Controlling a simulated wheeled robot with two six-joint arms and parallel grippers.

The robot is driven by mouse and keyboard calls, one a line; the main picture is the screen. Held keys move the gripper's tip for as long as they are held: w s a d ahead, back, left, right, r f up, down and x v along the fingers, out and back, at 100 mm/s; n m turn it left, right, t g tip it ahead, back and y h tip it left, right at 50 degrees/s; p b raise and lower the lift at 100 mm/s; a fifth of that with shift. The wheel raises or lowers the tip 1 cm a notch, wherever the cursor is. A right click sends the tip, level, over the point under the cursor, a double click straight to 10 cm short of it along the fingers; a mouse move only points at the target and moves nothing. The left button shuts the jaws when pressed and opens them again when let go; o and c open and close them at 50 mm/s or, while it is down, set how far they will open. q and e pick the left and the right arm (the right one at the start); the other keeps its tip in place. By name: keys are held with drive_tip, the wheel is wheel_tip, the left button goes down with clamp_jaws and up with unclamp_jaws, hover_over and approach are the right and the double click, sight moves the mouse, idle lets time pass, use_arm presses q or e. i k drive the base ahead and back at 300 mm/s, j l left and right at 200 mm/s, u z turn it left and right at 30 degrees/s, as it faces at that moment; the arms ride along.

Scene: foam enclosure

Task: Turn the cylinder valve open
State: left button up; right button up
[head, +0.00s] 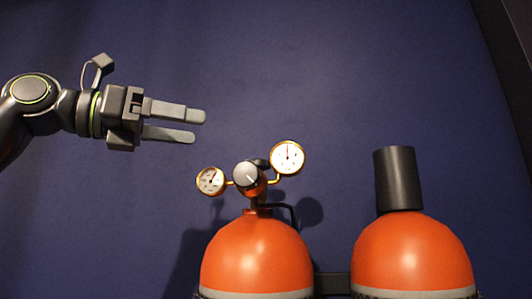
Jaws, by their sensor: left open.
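An orange gas cylinder (257,258) stands at the lower middle of the head view. On its top sits a regulator with a grey and black round knob (246,175) that bears a white mark. A small gauge (210,181) is on the knob's left and a larger gauge (288,158) on its upper right. My left gripper (200,127) is open and empty, up and left of the regulator, its fingers pointing right. It appears apart from the gauges and the knob. My right gripper is not in view.
A second orange cylinder (412,258) with a black cylindrical cap (398,179) stands to the right. A dark bar (332,283) shows between the cylinders. A plain dark blue wall (330,70) lies behind. The space above the cylinders is free.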

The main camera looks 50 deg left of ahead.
sight(264, 165)
drive_tip(key=k+l, duration=0.15)
drive_tip(key=l, duration=0.2)
drive_tip(key=k+l, duration=0.15)
drive_tip(key=l, duration=0.25)
drive_tip(key=k+l, duration=0.2)
drive_tip(key=l, duration=0.15)
